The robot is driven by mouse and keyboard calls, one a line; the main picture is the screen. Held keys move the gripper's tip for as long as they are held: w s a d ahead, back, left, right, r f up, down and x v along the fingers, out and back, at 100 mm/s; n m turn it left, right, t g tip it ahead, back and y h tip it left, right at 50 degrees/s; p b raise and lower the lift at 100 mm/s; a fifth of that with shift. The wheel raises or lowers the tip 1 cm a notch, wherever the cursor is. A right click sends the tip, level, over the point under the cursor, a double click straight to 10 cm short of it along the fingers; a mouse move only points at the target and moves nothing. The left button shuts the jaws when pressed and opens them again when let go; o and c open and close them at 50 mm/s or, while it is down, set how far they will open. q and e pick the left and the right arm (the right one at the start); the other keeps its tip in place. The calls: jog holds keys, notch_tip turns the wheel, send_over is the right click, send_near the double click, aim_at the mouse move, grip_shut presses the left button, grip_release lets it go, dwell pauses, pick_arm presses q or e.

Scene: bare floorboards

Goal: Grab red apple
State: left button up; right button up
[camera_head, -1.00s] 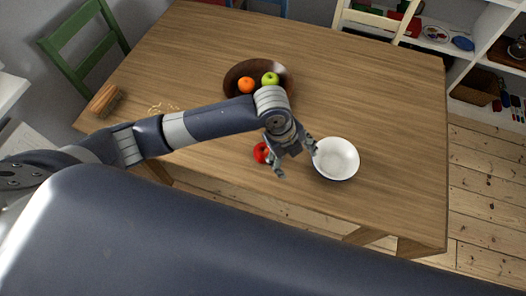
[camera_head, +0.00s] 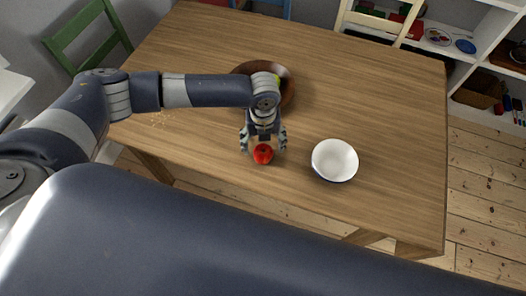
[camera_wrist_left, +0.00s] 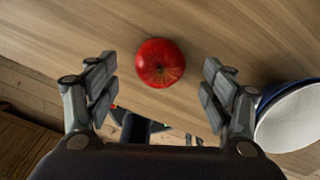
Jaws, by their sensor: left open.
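The red apple (camera_head: 263,154) sits on the wooden table near its front edge. My left gripper (camera_head: 264,147) is open just over it, with one finger on each side of the apple in the head view. In the left wrist view the apple (camera_wrist_left: 161,62) lies between and beyond the two spread fingers (camera_wrist_left: 158,90), touching neither. Its stem end faces the camera. My right gripper is not in view.
A white bowl (camera_head: 335,160) stands right of the apple and shows at the right of the left wrist view (camera_wrist_left: 292,117). A brown bowl (camera_head: 289,90) is behind my left forearm, its fruit mostly hidden. The table's right side (camera_head: 400,130) is clear.

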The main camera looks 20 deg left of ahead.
aim_at(263, 150)
pick_arm(q)
jog(key=shift+s+f+p, duration=0.1)
jog(key=shift+f+p, duration=0.55)
jog(key=shift+f, duration=1.75)
jog(key=c, duration=1.2)
